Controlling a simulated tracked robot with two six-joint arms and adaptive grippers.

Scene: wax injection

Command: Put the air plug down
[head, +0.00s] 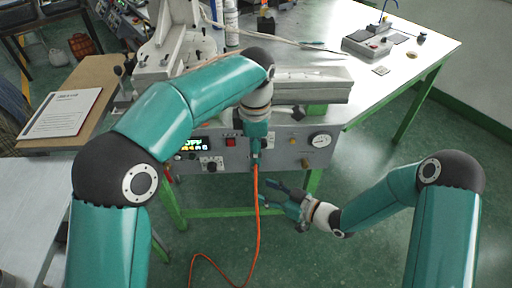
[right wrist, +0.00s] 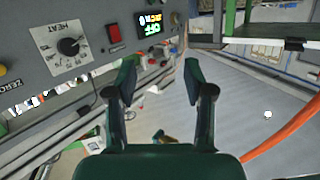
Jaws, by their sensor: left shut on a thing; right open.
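My left gripper (head: 256,143) is in front of the machine's control panel, pointing down. It is shut on the air plug (head: 255,157), which is small and mostly hidden by the fingers. An orange hose (head: 257,205) hangs from the plug to the green floor and curls there. My right gripper (head: 278,192) is lower, just right of the hose, open and empty. In the right wrist view its two fingers (right wrist: 160,85) are spread apart, with the orange hose (right wrist: 285,130) off to the right.
The control panel (head: 222,159) carries a display, red switch (head: 231,141), knobs and a round gauge (head: 320,140). The panel shows upside down in the right wrist view. The metal table (head: 330,30) holds a small device (head: 367,45). A board with a paper (head: 64,112) lies at left.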

